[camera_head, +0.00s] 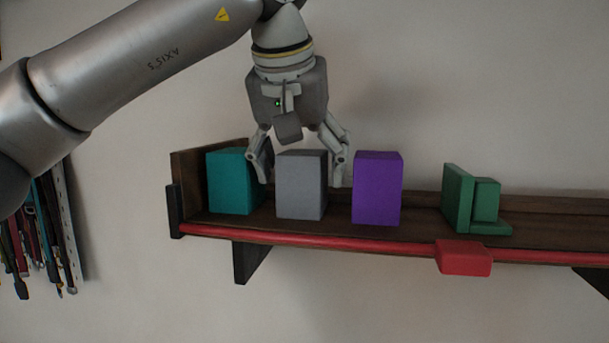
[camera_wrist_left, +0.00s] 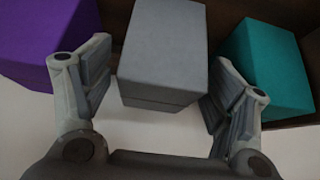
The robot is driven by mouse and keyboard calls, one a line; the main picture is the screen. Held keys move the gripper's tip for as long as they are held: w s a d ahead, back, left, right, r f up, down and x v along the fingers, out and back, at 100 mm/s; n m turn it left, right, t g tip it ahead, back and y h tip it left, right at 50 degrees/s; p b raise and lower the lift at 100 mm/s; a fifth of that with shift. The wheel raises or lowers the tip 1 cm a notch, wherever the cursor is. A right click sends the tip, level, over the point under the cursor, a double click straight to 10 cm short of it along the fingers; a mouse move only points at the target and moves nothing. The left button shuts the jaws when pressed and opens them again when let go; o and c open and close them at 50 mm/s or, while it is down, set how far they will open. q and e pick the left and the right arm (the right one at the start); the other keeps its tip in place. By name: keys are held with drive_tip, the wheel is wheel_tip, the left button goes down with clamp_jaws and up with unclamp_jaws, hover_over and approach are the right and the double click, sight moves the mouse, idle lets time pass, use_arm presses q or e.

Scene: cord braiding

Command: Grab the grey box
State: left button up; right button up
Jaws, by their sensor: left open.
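The grey box (camera_head: 301,186) stands upright on a wall shelf, between a teal box (camera_head: 230,182) and a purple box (camera_head: 377,188). My left gripper (camera_head: 300,172) points down from above with its fingers open, one on each side of the grey box. In the left wrist view the grey box (camera_wrist_left: 163,50) lies between the two open fingers (camera_wrist_left: 155,95), with a gap visible on the left side and a narrower one on the right. My right gripper is not in view.
The wooden shelf (camera_head: 420,233) has a red rail (camera_head: 340,246) along its front, with a red block (camera_head: 463,258) on it. Green blocks (camera_head: 472,203) stand farther right. In the wrist view, the purple (camera_wrist_left: 45,35) and teal (camera_wrist_left: 268,65) boxes sit close to the fingers. Cords (camera_head: 40,235) hang at left.

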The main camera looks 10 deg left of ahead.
use_arm(q)
drive_tip(key=shift+w+f, duration=0.4)
drive_tip(key=shift+f, duration=0.05)
drive_tip(key=shift+w+f, duration=0.1)
drive_tip(key=shift+f, duration=0.25)
drive_tip(key=shift+w+f, duration=0.1)
drive_tip(key=shift+f, duration=0.2)
drive_tip(key=shift+c, duration=1.7)
drive_tip(key=c, duration=0.7)
drive_tip(key=shift+c, duration=1)
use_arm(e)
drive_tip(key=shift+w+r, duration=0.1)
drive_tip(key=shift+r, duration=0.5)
